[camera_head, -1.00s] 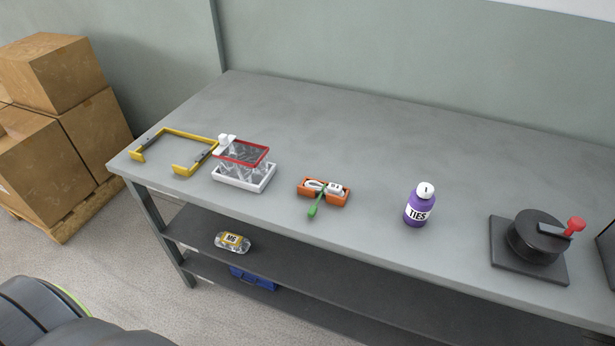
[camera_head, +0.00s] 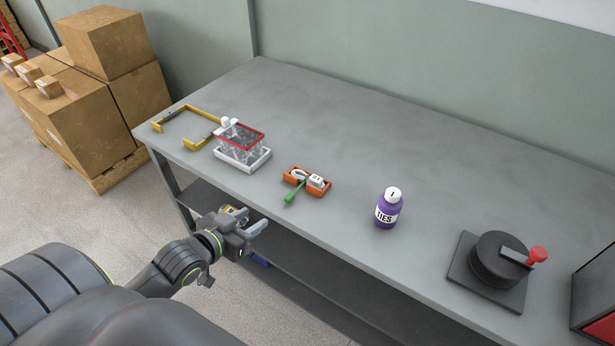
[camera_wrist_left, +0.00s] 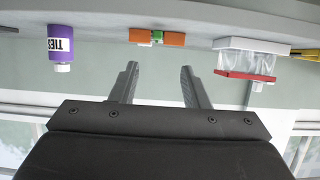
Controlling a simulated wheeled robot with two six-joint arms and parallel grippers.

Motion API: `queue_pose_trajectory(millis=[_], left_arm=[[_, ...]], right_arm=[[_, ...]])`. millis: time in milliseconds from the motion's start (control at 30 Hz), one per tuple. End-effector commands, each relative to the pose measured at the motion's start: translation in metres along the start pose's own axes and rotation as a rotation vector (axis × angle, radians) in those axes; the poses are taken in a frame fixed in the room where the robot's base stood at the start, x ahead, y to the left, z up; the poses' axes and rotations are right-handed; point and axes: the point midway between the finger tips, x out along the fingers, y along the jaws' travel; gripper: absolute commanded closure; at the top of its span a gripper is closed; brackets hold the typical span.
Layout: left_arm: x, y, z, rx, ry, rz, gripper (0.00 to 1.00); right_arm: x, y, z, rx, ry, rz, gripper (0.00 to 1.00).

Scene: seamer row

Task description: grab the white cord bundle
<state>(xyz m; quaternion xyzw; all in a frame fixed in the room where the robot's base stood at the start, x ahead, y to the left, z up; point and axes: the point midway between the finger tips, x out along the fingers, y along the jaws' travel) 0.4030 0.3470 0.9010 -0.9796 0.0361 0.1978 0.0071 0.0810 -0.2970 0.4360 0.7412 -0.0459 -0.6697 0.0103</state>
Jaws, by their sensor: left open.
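The white cord bundle (camera_head: 317,180) sits in a small orange tray (camera_head: 322,191) near the front edge of the table. A white loop and a green-handled tool (camera_head: 293,191) are beside it in the tray. My left gripper (camera_head: 254,222) is open and empty, in front of the table edge, to the left of the tray and apart from it. In the left wrist view the gripper's two fingers (camera_wrist_left: 158,84) are spread, and the orange tray (camera_wrist_left: 174,39) shows beyond them. The cord bundle cannot be made out there. My right gripper is not in view.
A purple TIES bottle (camera_head: 388,212) stands right of the tray. A white-based bin with a red-rimmed lid (camera_head: 262,163) and a yellow frame (camera_head: 199,146) are to the left. A dark round device with a red knob (camera_head: 497,262) is at right. A lower shelf (camera_head: 330,291) runs below.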

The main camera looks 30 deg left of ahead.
Motion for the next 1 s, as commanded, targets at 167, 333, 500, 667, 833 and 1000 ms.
queue_pose_trajectory(millis=[167, 333, 500, 667, 833, 1000], left_arm=[[0.019, 0.002, -0.005, -0.001, 0.010, 0.006, 0.58], [0.053, 0.003, -0.006, -0.002, 0.009, 0.005, 0.58], [0.087, 0.003, -0.006, -0.001, 0.008, 0.005, 0.58], [0.110, 0.003, -0.005, -0.001, 0.007, 0.005, 0.58], [0.120, 0.003, -0.005, 0.001, 0.006, 0.005, 0.58], [0.132, 0.003, -0.009, 0.001, 0.008, 0.005, 0.58]], right_arm=[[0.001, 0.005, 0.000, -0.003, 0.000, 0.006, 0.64], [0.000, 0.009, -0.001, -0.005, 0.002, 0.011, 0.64], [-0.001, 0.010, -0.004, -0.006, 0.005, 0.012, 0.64], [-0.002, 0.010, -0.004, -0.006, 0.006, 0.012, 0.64], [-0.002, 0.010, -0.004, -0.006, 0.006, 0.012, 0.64], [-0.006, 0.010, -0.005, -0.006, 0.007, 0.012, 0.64]])
